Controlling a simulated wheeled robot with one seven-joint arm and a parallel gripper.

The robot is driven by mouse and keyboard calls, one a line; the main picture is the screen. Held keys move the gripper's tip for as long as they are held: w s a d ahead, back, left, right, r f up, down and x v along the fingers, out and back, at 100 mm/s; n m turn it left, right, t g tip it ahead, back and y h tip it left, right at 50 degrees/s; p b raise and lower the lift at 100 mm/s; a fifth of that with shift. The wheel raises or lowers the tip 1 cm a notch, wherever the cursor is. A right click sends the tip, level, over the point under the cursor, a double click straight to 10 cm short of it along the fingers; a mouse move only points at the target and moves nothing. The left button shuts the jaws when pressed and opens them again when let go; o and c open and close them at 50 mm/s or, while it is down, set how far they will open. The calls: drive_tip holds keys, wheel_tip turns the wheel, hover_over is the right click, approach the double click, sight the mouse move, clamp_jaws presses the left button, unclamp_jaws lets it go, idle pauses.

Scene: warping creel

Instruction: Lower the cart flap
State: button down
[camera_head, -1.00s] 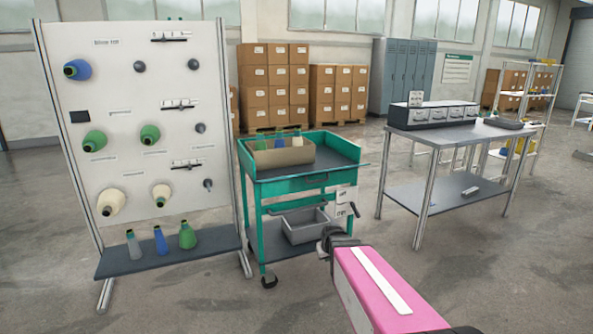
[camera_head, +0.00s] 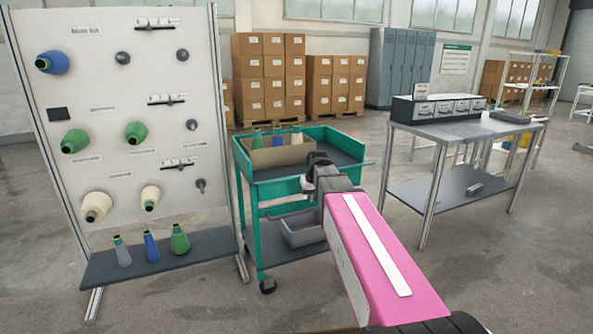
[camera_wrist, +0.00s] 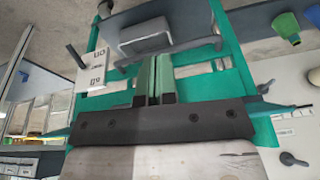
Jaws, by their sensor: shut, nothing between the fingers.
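The green cart (camera_head: 250,225) stands in the middle of the head view, beside the pegboard. Its raised green rim (camera_head: 335,138) surrounds the dark top deck. I cannot clearly single out the flap; my gripper hides part of the cart's front and right side. My gripper (camera_head: 318,158) is in front of the cart's upper right part. In the wrist view its two fingers (camera_wrist: 153,78) are shut together and empty, over the cart's green frame (camera_wrist: 218,62). I cannot tell whether they touch the cart.
A cardboard box (camera_head: 280,153) with several cones sits on the cart top. A grey bin (camera_head: 300,226) is on the lower shelf. The pegboard (camera_head: 100,75) with cones is at left, a metal table (camera_head: 465,130) at right. Open floor lies in front.

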drive_tip(key=w+a+r+n+t, duration=0.1)
drive_tip(key=w+a+r, duration=0.1)
drive_tip(key=w+r, duration=0.55)
drive_tip(key=w+a+r+n+t, duration=0.15)
drive_tip(key=w+r, duration=0.25)
drive_tip(key=r, duration=0.7)
drive_tip(key=shift+m+g+y, duration=0.3)
drive_tip(key=shift+m+g, duration=0.05)
drive_tip(key=shift+m, duration=0.1)
drive_tip(key=x, duration=0.9)
drive_tip(key=shift+s+f, duration=0.2)
drive_tip(key=shift+f, duration=0.1)
drive_tip(key=f, duration=0.1)
drive_tip(key=s+f, duration=0.1)
drive_tip(key=f, duration=0.1)
drive_tip(key=shift+d+f, duration=0.1)
drive_tip(key=shift+s+d+f, duration=0.1)
drive_tip(key=shift+s+f, duration=0.05)
drive_tip(key=shift+f, duration=0.35)
drive_tip(key=shift+t+y, duration=0.3)
drive_tip(key=shift+t, duration=0.4)
drive_tip(key=shift+s+d+f, duration=0.1)
drive_tip(key=shift+s+f, duration=0.25)
drive_tip(key=shift+f, duration=0.35)
drive_tip(key=shift+s+d+f, duration=0.1)
drive_tip(key=shift+s+f, duration=0.2)
drive_tip(key=shift+f, duration=0.45)
drive_tip(key=shift+s+d+f, duration=0.1)
drive_tip(key=shift+s+f, duration=0.25)
drive_tip(key=shift+f, duration=0.35)
